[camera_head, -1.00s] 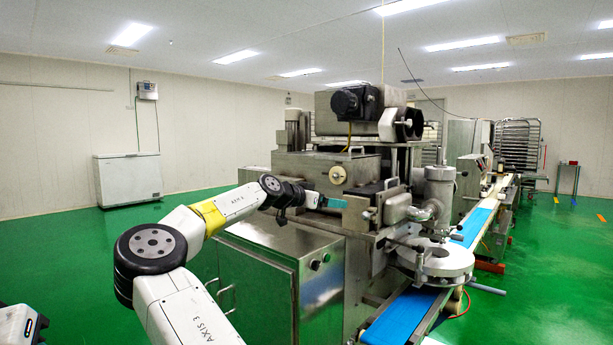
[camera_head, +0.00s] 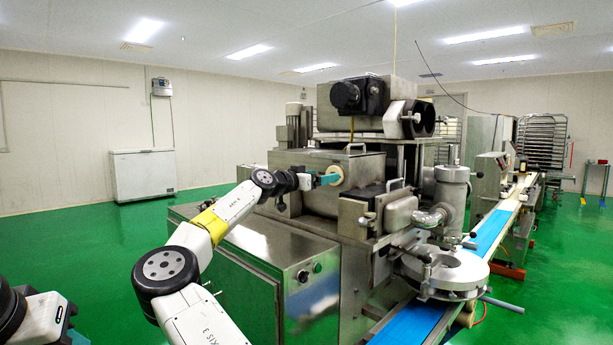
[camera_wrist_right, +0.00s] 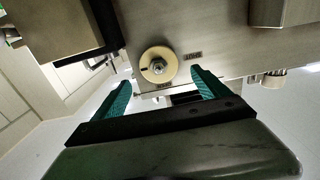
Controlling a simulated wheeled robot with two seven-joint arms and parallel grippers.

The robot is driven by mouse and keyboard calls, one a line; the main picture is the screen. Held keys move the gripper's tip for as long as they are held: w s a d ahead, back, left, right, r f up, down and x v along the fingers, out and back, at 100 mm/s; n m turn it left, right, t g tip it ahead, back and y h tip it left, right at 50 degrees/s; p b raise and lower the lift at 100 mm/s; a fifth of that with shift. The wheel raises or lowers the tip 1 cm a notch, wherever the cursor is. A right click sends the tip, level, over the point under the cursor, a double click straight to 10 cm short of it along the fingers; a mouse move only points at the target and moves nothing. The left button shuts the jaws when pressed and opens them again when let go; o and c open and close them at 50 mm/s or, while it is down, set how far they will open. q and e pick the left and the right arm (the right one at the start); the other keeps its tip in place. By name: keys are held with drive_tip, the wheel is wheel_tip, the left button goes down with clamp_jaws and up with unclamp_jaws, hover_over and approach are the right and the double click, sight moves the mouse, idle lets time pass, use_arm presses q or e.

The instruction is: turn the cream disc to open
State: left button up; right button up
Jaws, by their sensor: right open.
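The cream disc (camera_head: 338,172) is a round plate on the metal front of the encrusting machine (camera_head: 300,160). In the right wrist view the disc (camera_wrist_right: 150,72) faces me, with a bolt and nut at its centre and a short dark mark at its left. My right gripper (camera_head: 328,179) is at the disc, its teal fingers overlapping the disc's left part in the head view. In the wrist view this gripper (camera_wrist_right: 160,78) is open, one finger on each side of the disc with gaps.
A small label (camera_wrist_right: 193,55) is right of the disc. A metal block (camera_wrist_right: 280,12) and a knob (camera_wrist_right: 274,78) are further right. Below the disc is the steel cabinet (camera_head: 235,265); a blue conveyor belt (camera_head: 412,325) runs on the right.

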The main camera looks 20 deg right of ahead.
drive_tip(key=x, duration=0.5)
drive_tip(key=shift+c, duration=0.3)
drive_tip(key=c, duration=1.3)
drive_tip(key=shift+n, duration=0.3)
drive_tip(key=n, duration=1.7)
drive_tip(key=shift+w+a+f, duration=0.2)
drive_tip(key=shift+w+f, duration=0.15)
drive_tip(key=shift+f, duration=0.05)
drive_tip(key=shift+n, duration=0.3)
